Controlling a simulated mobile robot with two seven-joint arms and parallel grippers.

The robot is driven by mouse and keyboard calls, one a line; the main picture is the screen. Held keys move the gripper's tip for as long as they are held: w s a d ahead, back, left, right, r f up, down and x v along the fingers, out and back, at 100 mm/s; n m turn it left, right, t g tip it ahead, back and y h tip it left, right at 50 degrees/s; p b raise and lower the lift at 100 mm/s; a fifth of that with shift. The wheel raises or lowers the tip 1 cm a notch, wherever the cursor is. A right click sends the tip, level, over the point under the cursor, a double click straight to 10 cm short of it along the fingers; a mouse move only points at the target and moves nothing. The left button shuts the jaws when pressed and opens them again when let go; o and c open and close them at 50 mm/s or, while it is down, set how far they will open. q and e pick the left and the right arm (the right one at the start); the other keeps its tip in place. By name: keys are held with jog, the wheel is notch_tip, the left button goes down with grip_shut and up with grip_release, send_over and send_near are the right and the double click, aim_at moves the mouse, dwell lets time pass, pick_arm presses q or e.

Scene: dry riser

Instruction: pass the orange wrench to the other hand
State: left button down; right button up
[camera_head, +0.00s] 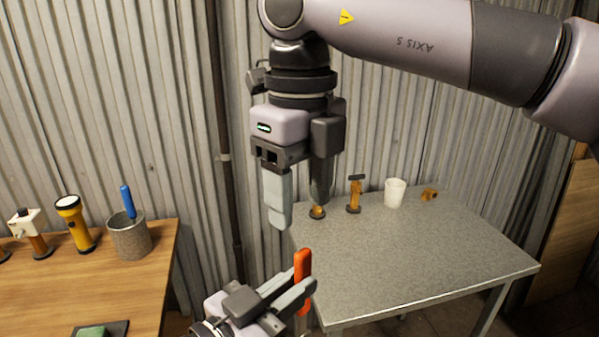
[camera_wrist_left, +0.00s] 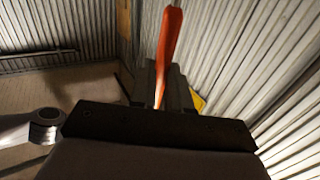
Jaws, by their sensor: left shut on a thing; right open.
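The orange wrench (camera_head: 303,268) stands roughly upright in my left gripper (camera_head: 294,292), at the bottom middle of the head view. My left gripper is shut on it, with part of the wrench sticking up above the fingers. In the left wrist view the wrench (camera_wrist_left: 170,45) rises from between the fingers; its lower part is hidden. My right gripper (camera_head: 299,208) hangs above, fingers pointing down. It is open and empty, and stands apart from the wrench in the picture.
A grey speckled table (camera_head: 420,245) stands at the right, bearing brass fittings (camera_head: 354,195) and a white cup (camera_head: 395,193) at its back. A wooden bench (camera_head: 100,275) at the left holds a yellow flashlight (camera_head: 75,223) and a grey pot (camera_head: 129,238) with a blue-handled tool. Corrugated wall stands behind.

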aim_at(300, 250)
notch_tip(300, 250, down, 9)
jog(key=shift+f, duration=0.15)
dwell(0.4)
jog(key=c, duration=1)
pick_arm(q)
jog(key=c, duration=1)
grip_release()
pick_arm(e)
grip_shut()
